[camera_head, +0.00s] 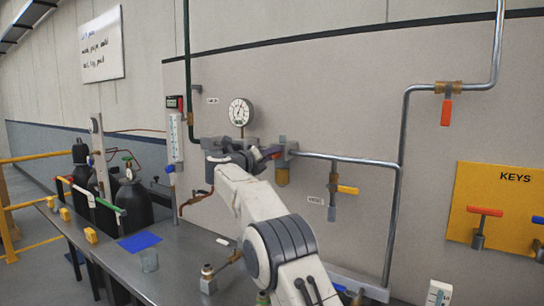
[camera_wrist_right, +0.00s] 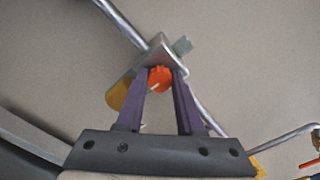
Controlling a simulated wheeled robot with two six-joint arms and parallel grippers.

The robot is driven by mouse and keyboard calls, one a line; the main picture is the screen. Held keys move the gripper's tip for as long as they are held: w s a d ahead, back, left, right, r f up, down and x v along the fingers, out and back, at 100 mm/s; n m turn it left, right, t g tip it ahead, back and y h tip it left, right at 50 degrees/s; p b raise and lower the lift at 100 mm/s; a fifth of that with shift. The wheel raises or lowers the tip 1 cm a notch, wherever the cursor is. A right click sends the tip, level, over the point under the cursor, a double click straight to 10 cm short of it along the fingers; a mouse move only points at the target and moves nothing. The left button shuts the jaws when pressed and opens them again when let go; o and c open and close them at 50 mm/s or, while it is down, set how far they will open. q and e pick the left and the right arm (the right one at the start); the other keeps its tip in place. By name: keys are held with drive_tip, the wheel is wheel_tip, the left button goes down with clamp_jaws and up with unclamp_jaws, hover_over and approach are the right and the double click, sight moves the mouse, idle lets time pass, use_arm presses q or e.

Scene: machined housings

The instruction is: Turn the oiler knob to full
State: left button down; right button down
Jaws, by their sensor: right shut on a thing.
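The oiler (camera_head: 286,147) sits on the wall pipe, a grey metal block with an amber bowl (camera_head: 282,177) below it. In the right wrist view the oiler block (camera_wrist_right: 160,50) and its bowl (camera_wrist_right: 118,92) stand straight ahead of the fingers. An orange-red knob (camera_wrist_right: 160,79) on its front sits between the fingertips. My right gripper (camera_head: 267,156) is shut on this knob, with the two dark purple fingers (camera_wrist_right: 162,84) on either side of it. The knob's setting cannot be read. My left gripper is not in view.
A round gauge (camera_head: 240,111) is above my right wrist. A yellow-handled valve (camera_head: 347,189) and a red-handled valve (camera_head: 447,110) are to the right. A yellow KEYS board (camera_head: 500,210) hangs at far right. Dark cylinders (camera_head: 133,203) stand at left beside the bench.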

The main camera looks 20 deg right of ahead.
drive_tip(key=shift+a, duration=0.15)
drive_tip(key=c, duration=0.5)
unclamp_jaws()
drive_tip(key=shift+c, duration=0.2)
drive_tip(key=b+v, duration=0.4)
drive_tip(key=v, duration=0.6)
drive_tip(key=shift+s, duration=0.15)
